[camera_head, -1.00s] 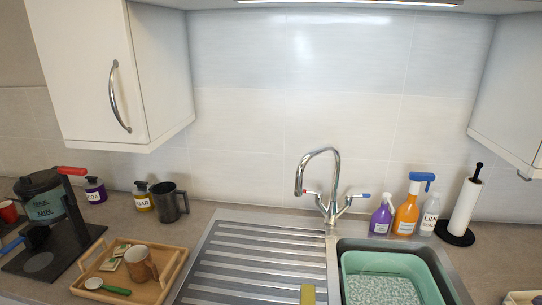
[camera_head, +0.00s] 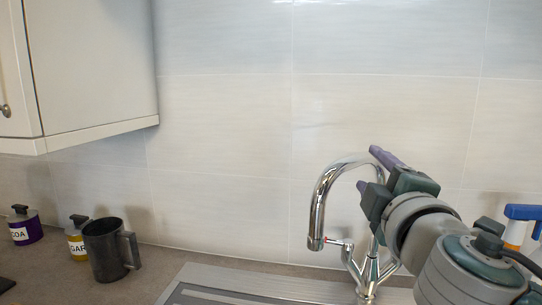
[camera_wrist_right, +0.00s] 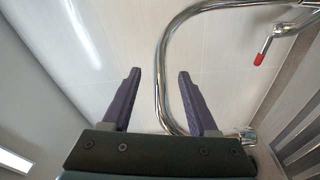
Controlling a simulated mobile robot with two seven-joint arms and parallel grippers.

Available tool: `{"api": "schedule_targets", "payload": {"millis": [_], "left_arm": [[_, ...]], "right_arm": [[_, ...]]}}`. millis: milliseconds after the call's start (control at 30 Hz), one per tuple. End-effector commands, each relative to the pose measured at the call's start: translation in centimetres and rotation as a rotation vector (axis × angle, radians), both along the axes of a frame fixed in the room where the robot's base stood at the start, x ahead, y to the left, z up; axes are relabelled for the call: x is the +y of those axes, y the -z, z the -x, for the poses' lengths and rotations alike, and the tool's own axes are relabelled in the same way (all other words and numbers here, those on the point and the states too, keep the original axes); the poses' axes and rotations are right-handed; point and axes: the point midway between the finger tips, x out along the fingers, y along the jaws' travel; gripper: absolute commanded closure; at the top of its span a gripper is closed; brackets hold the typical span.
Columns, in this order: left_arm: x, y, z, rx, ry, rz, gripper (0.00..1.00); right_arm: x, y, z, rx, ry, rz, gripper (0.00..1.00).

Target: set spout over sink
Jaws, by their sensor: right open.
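The chrome tap's curved spout (camera_head: 321,205) arches up and to the left in the head view. Its outlet points down above the ribbed draining board. My right gripper (camera_head: 375,172) is open and empty at the right side of the arch, near its top. In the right wrist view, the spout (camera_wrist_right: 160,75) shows between the two spread purple fingers (camera_wrist_right: 160,73). I cannot tell how deep it lies between them, and no grip on it shows. The red-tipped tap lever (camera_wrist_right: 259,58) shows at upper right there. The sink bowl is out of view, and my left gripper is not in view.
The draining board (camera_head: 215,285) lies below the spout. A dark metal jug (camera_head: 104,250) and labelled bottles (camera_head: 77,236) stand at left. A blue-topped spray bottle (camera_head: 519,225) stands at far right, partly behind my arm. A wall cabinet (camera_head: 85,70) hangs at upper left.

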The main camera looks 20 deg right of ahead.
Motion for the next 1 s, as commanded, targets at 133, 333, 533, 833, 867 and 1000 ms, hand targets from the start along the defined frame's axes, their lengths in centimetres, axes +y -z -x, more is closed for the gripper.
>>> {"api": "schedule_targets", "payload": {"millis": [133,333,533,833,867,1000], "left_arm": [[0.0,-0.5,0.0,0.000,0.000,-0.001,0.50],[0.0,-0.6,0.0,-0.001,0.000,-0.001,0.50],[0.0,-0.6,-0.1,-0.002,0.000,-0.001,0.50],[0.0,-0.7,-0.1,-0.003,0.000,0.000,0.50],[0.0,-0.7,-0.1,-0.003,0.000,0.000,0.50],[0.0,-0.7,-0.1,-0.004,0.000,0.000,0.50]], "right_arm": [[-1.1,-0.4,-2.6,-0.001,0.001,0.002,0.40],[-2.2,-0.3,-5.1,0.000,0.001,-0.001,0.40],[-2.6,-0.4,-6.1,-0.001,0.001,-0.002,0.40],[-2.7,-0.3,-6.2,0.000,0.001,-0.002,0.44],[-2.7,-0.3,-6.2,0.000,0.001,-0.002,0.47],[-2.6,-0.3,-6.2,0.000,0.002,-0.002,0.63]]}}
